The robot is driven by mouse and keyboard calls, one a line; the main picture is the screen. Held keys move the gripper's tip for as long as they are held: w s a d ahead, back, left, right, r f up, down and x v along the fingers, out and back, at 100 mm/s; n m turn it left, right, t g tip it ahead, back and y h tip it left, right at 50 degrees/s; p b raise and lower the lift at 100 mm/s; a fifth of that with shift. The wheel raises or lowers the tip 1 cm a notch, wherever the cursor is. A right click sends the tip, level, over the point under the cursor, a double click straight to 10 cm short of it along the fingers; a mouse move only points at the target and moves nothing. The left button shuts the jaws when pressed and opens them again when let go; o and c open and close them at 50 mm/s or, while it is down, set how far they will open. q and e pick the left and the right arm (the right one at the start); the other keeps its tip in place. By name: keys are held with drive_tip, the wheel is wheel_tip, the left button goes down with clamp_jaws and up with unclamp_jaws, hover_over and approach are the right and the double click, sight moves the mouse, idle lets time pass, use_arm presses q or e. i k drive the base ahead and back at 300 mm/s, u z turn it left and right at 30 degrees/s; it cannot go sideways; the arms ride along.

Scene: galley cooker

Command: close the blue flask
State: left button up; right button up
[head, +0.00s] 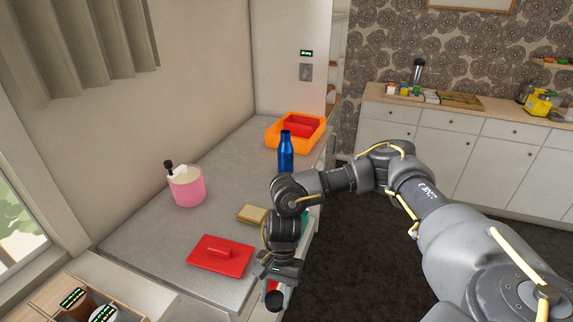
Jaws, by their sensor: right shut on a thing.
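The blue flask (286,153) stands upright on the grey counter, in front of the orange tray. Its neck points up and its top looks dark; I cannot tell for sure whether a cap is on it. My right gripper (273,287) is low in the view, at the counter's front edge, well nearer to me than the flask. It is shut on a small dark, rounded thing (273,300), mostly hidden by the gripper, so I cannot tell what it is. My left gripper is not in view.
A pink pot (187,190) with utensils stands at the left. An orange tray (275,130) holds a red thing. My right forearm passes close to the flask.

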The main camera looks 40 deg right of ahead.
sight(285, 149)
drive_tip(key=z, duration=2.85)
drive_tip(key=i, duration=2.55)
drive_tip(key=u, duration=3.4)
